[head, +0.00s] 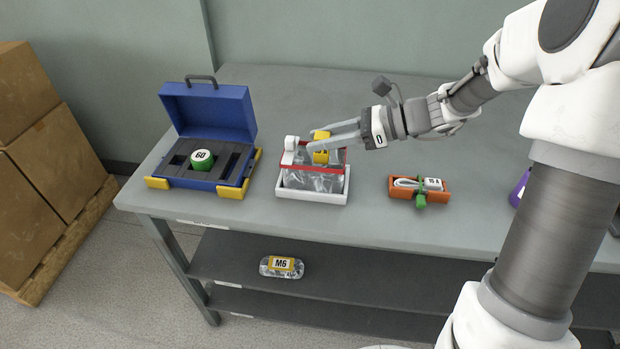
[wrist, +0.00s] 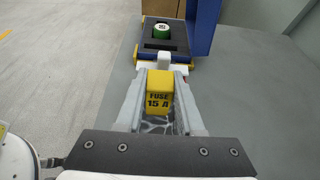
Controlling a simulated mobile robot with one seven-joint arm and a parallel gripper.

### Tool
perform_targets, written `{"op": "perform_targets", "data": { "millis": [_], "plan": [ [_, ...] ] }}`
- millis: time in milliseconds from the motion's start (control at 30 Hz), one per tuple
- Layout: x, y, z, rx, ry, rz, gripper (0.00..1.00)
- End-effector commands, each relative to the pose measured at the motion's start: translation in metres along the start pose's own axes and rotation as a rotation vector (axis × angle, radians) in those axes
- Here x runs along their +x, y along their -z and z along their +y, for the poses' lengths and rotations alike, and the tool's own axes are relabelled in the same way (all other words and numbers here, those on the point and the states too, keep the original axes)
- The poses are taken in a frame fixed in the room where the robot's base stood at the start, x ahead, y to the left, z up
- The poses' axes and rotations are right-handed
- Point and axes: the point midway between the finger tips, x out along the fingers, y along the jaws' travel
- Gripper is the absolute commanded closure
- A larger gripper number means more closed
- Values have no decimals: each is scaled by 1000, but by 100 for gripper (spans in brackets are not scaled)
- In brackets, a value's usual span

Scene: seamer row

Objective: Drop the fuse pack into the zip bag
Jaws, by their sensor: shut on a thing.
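My gripper (head: 333,139) is shut on the yellow fuse pack (head: 321,155), and holds it at the open top of the zip bag. In the wrist view the fuse pack (wrist: 160,92) sits between the fingers and reads "FUSE 15 A". The clear zip bag (head: 313,181) with a red rim stands in a white tray (head: 310,197) on the table. A white clip or slider (head: 290,149) is at the bag's left end. The lower part of the pack seems to lie behind the red rim; how deep it reaches is hard to tell.
An open blue case (head: 218,185) with a green weight marked 60 (head: 201,160) stands to the left. An orange tray (head: 408,195) with a coiled white cable lies to the right. A pack marked M6 (head: 281,267) is on the shelf below. Cardboard boxes stand far left.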

Motion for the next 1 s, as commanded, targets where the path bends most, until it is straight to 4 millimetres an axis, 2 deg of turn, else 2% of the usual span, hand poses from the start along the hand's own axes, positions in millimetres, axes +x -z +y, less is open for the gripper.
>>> {"op": "perform_targets", "data": {
  "millis": [33,100,433,467,633,1000],
  "plan": [
    [3,8,0,0,0,0,100],
    [4,11,0,0,0,0,100],
    [5,11,0,0,0,0,100],
    [5,11,0,0,0,0,58],
    [5,11,0,0,0,0,28],
    [0,10,0,0,2,1,28]
  ]
}}
